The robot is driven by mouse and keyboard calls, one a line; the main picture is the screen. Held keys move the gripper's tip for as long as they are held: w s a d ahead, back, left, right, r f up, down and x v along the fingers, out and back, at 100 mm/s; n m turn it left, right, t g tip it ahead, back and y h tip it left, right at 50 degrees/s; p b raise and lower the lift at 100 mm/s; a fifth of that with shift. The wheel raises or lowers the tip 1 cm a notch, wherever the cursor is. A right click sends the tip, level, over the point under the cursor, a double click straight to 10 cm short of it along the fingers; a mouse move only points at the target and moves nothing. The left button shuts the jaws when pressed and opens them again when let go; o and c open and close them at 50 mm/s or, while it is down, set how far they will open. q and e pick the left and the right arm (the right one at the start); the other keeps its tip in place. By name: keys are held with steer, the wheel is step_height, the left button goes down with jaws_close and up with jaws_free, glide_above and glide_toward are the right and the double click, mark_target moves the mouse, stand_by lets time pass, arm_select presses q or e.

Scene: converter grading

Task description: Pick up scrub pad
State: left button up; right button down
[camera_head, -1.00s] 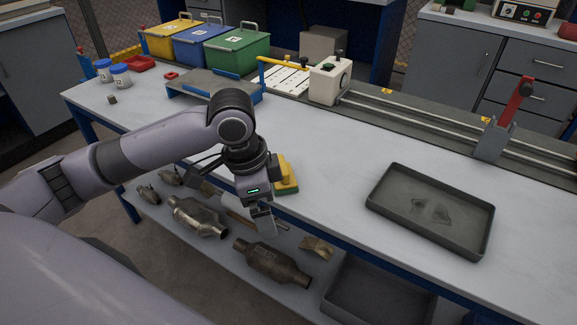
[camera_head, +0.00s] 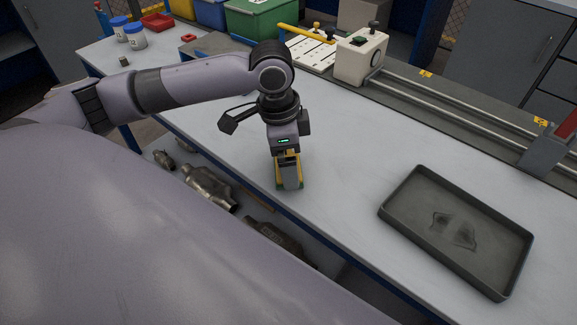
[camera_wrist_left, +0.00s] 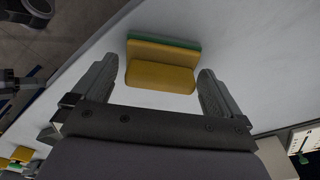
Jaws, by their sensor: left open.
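The scrub pad (camera_wrist_left: 161,75), a yellow block with a green layer, lies on the pale worktop (camera_wrist_left: 248,75) near its front edge. In the left wrist view it sits between and just beyond the two fingers of my left gripper (camera_wrist_left: 160,85), with a gap on each side. In the head view my left gripper (camera_head: 289,178) is above the scrub pad (camera_head: 278,183) and hides most of it. My left gripper is open and empty. My right gripper is not in view.
A dark tray (camera_head: 395,195) stands on the worktop at the right. A white box-shaped device (camera_head: 358,60) and a rail (camera_head: 450,90) run along the back. Blue-lidded jars (camera_head: 136,38) stand at the far left. Metal converters (camera_head: 212,187) lie on the shelf below.

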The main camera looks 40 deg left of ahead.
arm_select(q)
steer(key=shift+w+f, duration=0.1)
steer(key=shift+f, duration=0.7)
steer(key=c, duration=0.9)
steer(key=shift+o, duration=0.2)
step_height(320, 180, up, 20)
steer(key=p, duration=0.3)
steer(key=shift+o, duration=1)
